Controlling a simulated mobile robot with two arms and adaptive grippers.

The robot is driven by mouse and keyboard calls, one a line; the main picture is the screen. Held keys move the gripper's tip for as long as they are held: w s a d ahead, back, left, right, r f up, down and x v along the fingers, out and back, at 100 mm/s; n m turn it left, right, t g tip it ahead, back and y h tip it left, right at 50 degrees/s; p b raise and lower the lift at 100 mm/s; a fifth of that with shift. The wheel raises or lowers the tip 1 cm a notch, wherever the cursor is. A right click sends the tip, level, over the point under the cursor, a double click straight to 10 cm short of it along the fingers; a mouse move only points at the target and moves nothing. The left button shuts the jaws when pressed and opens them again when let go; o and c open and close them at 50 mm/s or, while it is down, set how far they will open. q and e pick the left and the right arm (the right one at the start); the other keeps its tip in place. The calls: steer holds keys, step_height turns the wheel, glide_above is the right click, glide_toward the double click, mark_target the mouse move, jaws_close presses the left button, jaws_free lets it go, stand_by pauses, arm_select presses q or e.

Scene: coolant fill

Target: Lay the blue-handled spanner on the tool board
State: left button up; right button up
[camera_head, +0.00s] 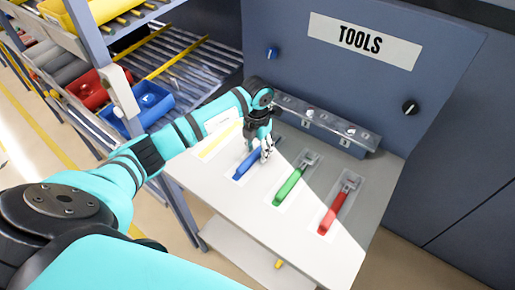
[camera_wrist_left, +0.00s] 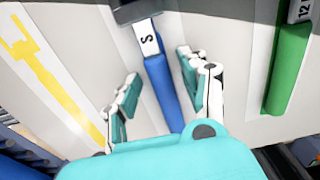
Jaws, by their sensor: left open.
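The blue-handled spanner (camera_head: 246,166) lies on the sloped, pale tool board (camera_head: 258,216), left of the green-handled spanner. Its blue handle (camera_wrist_left: 160,86) and a white label marked "S" show in the left wrist view. Its head is partly hidden by my gripper in the head view and cut off in the wrist view. My left gripper (camera_head: 265,152) is at the upper end of the handle. In the left wrist view, my left gripper (camera_wrist_left: 159,66) is open, with fingers apart on both sides of the handle. I cannot tell whether they touch it.
Green-handled (camera_head: 288,187) and red-handled (camera_head: 333,212) spanners lie to the right. A flat yellow spanner shape (camera_wrist_left: 48,72) marks the strip to the left. A metal rail (camera_head: 325,125) runs behind the board, below the TOOLS sign (camera_head: 364,41). Shelving with bins (camera_head: 150,103) stands left.

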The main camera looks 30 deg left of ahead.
mark_target(257, 150)
arm_select(q)
steer(key=shift+r, duration=0.3)
step_height(257, 150, up, 12)
steer(key=b, duration=0.3)
